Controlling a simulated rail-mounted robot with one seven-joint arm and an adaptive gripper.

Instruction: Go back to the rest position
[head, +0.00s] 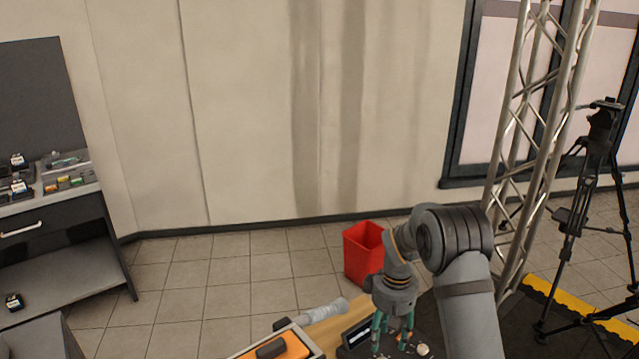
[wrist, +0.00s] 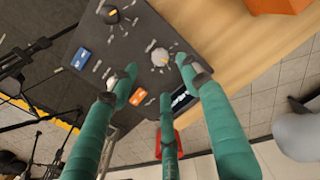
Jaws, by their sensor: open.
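A black device with a screen (head: 357,335) stands left of my gripper. An orange-lined tray (head: 297,345) is further left. A red bin (head: 362,260) stands on the floor behind. A truss (head: 535,130) and a tripod (head: 590,190) stand at right. The tiled floor at left is clear.

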